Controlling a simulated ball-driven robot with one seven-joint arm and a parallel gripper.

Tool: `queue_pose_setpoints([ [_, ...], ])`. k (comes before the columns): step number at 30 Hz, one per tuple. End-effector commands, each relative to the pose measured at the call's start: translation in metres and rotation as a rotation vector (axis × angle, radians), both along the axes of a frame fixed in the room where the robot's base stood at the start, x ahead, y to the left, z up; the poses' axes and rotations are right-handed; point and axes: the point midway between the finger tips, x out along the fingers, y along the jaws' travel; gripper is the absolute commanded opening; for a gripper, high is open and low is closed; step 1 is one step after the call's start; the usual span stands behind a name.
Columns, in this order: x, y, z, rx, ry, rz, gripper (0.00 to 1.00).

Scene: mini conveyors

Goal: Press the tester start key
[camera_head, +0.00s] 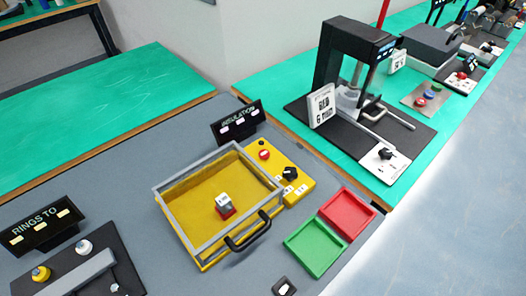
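The tester is a yellow box (190,243) with a grey-framed top and a black handle (247,238) at its front right. A black sign reading "INSULATION" (238,121) stands behind it. A small dark dot is near the panel's back end. I cannot tell which control is the start key. My gripper is not in view.
A green tray (315,247) and a red tray (347,213) lie right of the tester. A small black block (284,287) is at the bottom edge. A "RINGS TO" station (44,232) stands at left. A black press (345,60) is on the green bench behind.

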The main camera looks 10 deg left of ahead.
Motion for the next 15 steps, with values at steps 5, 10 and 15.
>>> queue_pose_setpoints([
  [5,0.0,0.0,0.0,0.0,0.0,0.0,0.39],
  [10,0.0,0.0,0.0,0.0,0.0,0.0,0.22],
  [15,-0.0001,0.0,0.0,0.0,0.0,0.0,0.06],
])
